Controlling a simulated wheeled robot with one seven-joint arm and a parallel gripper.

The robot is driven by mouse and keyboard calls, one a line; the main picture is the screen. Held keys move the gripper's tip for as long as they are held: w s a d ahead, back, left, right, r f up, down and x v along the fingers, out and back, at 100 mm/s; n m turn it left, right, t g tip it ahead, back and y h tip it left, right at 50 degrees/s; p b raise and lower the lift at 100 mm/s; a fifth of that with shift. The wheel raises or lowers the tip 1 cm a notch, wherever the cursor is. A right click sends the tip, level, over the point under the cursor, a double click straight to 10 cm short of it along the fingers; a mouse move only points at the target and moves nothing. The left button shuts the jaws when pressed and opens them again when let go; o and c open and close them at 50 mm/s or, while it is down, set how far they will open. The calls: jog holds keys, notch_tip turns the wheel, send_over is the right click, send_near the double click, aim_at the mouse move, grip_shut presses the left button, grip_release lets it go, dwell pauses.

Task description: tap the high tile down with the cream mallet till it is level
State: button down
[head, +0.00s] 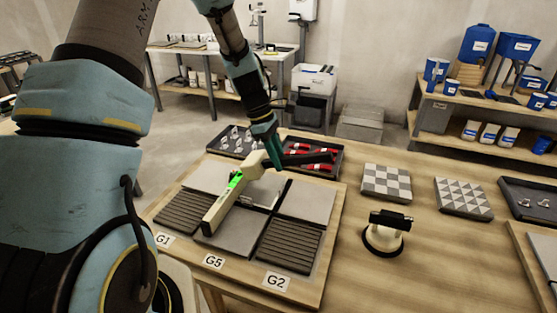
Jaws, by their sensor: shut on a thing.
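My gripper (275,162) is shut on the dark handle (308,158) of the cream mallet (256,164), above the back row of tiles. The mallet's cream head is left of the fingers; I cannot tell whether it touches a tile. A beige level (218,208) with a lit green patch lies across the middle column, over the front plain tile (232,243) and towards the back middle tile (264,192). Its far end is hidden near the mallet head. The back middle tile shows a visible edge and may stand high, but it is partly covered.
Ribbed tiles (290,246) and plain tiles (308,200) fill the board, with labels G1, G5 and G2 in front. Behind stand trays of clips (237,142) and red items (298,154). A black-handled suction cup (384,236) and patterned tiles (386,183) are right.

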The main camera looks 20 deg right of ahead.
aim_at(282, 186)
jog(key=shift+f, duration=0.1)
notch_tip(282, 186, down, 5)
jog(key=b, duration=0.3)
notch_tip(282, 186, up, 5)
jog(key=p, duration=0.4)
jog(key=shift+r+p, duration=0.2)
jog(key=shift+p, duration=0.15)
jog(key=shift+f, duration=0.1)
dwell(1.5)
jog(key=shift+t+y, duration=0.5)
jog(key=shift+y, duration=0.1)
jog(key=shift+b+x, duration=0.9)
jog(key=shift+x, duration=2.2)
jog(key=p+v, duration=0.4)
jog(key=shift+s+d+r, duration=0.1)
jog(key=shift+d+r, duration=0.05)
jog(key=shift+r, duration=0.2)
jog(key=shift+f, duration=0.15)
